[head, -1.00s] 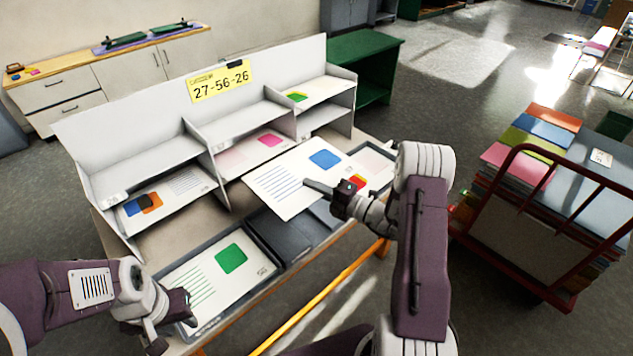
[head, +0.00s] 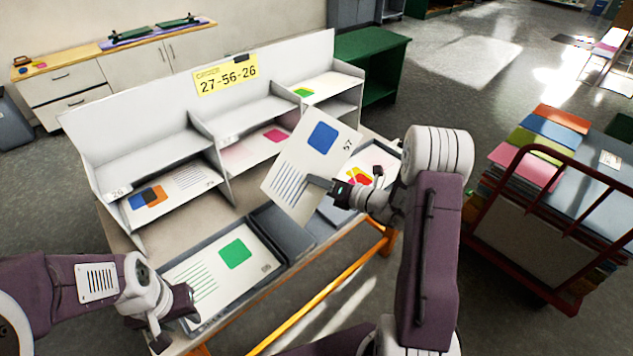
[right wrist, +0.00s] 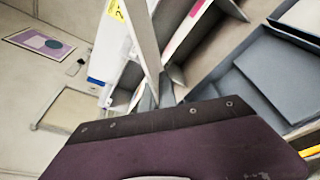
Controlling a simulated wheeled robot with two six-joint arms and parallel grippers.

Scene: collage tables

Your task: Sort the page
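My right gripper (head: 328,186) is shut on the edge of a white page (head: 296,155) with a blue square and ruled lines. It holds the page tilted in the air before the sorting rack (head: 150,158); the right wrist view shows the page (right wrist: 140,38) nearly edge-on between the fingers. The rack's lower left slot holds a blue-and-orange page (head: 187,180), the lower middle a pink page (head: 240,153), the upper right a green-marked page (head: 325,84). My left gripper (head: 172,322) is by the near tray (head: 203,327), beside a green-square page (head: 205,278); its finger opening is unclear.
A yellow sign (head: 226,75) reading 27-56-26 stands on the rack. A page with red and yellow shapes (head: 376,162) lies right of the held page. A red cart (head: 515,262) with stacked coloured folders stands at right. Open floor lies between the table and cart.

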